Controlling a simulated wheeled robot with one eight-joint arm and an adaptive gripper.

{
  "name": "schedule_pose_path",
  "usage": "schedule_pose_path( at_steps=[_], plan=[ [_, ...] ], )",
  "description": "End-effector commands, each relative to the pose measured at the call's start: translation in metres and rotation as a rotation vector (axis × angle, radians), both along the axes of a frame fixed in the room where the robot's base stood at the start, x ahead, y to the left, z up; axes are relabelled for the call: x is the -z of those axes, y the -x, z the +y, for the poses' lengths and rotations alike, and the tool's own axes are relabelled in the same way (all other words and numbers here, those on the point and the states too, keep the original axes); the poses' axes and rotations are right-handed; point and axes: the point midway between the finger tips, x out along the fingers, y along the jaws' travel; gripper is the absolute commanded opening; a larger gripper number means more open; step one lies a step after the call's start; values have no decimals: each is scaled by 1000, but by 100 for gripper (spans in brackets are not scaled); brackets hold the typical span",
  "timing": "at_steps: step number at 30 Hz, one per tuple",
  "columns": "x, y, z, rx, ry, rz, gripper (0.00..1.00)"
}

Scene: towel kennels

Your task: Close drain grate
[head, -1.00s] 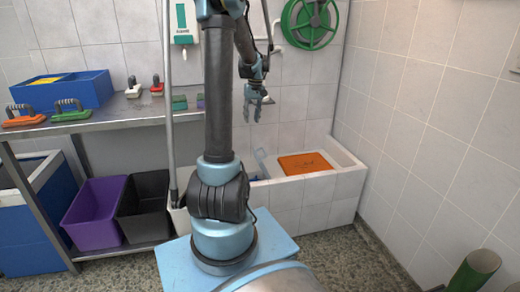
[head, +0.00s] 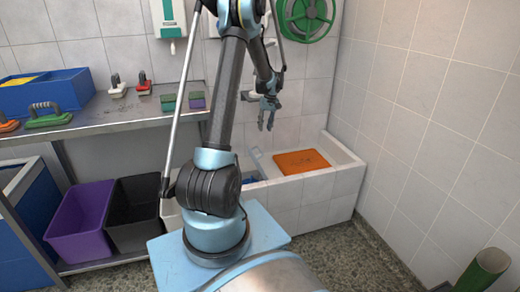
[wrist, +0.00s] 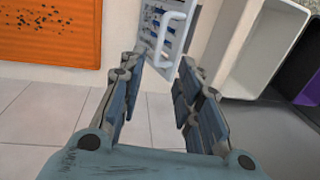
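The drain grate (wrist: 168,28) appears to be the pale panel with a white loop handle and dark blue gaps in the wrist view. In the head view a light grey panel (head: 255,163) stands tilted up at the left part of the white tiled tub (head: 338,183), left of an orange mat (head: 301,162). My gripper (head: 266,126) hangs above the tub, open and empty. In the wrist view its two blue fingers (wrist: 158,70) are spread apart, with the handle beyond and between their tips. I see no contact.
A black bin (head: 134,213) and a purple bin (head: 78,223) stand left of the tub under a metal shelf (head: 100,115). A green hose reel (head: 306,17) hangs on the back wall. A tiled wall (head: 440,120) closes the right side. A green tube (head: 482,270) stands lower right.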

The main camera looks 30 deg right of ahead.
Motion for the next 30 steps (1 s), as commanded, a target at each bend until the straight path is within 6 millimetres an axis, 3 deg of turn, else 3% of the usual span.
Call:
schedule_pose_path(
  at_steps=[18,24,30],
  plan=[
    [106,-6,19,-4,0,-1,31],
    [125,-7,22,-4,0,-1,31],
    [132,-7,23,-4,0,-1,31]
  ],
)
